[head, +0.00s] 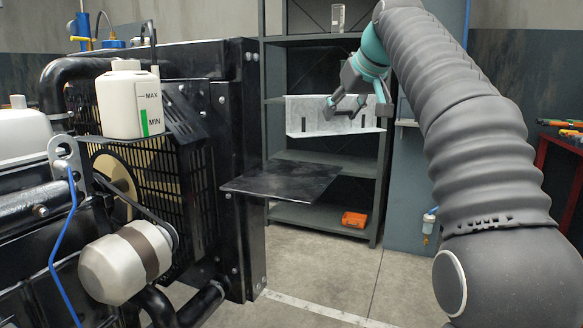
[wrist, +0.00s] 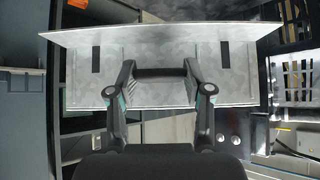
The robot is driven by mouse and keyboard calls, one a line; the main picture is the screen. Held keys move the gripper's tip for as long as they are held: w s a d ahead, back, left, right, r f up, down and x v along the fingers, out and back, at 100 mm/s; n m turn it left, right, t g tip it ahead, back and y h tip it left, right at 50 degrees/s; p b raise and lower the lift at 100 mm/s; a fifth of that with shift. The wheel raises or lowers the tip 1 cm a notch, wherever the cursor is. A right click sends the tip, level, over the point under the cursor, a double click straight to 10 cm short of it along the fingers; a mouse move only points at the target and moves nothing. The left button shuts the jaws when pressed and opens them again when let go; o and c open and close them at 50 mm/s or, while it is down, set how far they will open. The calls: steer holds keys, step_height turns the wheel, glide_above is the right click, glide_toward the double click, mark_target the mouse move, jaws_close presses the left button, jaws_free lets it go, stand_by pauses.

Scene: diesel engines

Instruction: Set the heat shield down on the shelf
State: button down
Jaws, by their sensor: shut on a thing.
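The heat shield (head: 305,118) is a light grey, bent metal plate with dark slots. My gripper (head: 343,106) is shut on it and holds it in the air, in front of the grey rack in the head view. The shield is apart from this plate.
The engine's white tank (head: 125,100) and grille (head: 145,165) fill the left. A red bench (head: 562,165) is at right.

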mark_target(301, 135)
steer(key=a+f, duration=0.2)
steer(key=a, duration=0.1)
steer(key=w+a+f+b, duration=0.1)
steer(key=a+f, duration=0.1)
steer(key=a, duration=0.2)
steer(key=w+a+f+b, duration=0.1)
steer(key=a+f, duration=0.1)
steer(key=a, duration=0.2)
steer(key=shift+a+f, duration=0.15)
steer(key=shift+f, duration=0.25)
steer(key=shift+f+b, duration=0.8)
steer(key=shift+f, duration=1.2)
steer(key=shift+f, duration=0.15)
steer(key=shift+c, duration=2.4)
jaws_free()
steer(key=shift+s+r, duration=0.25)
steer(key=shift+r, duration=0.2)
steer(key=p+v, duration=0.1)
steer(key=v, duration=1)
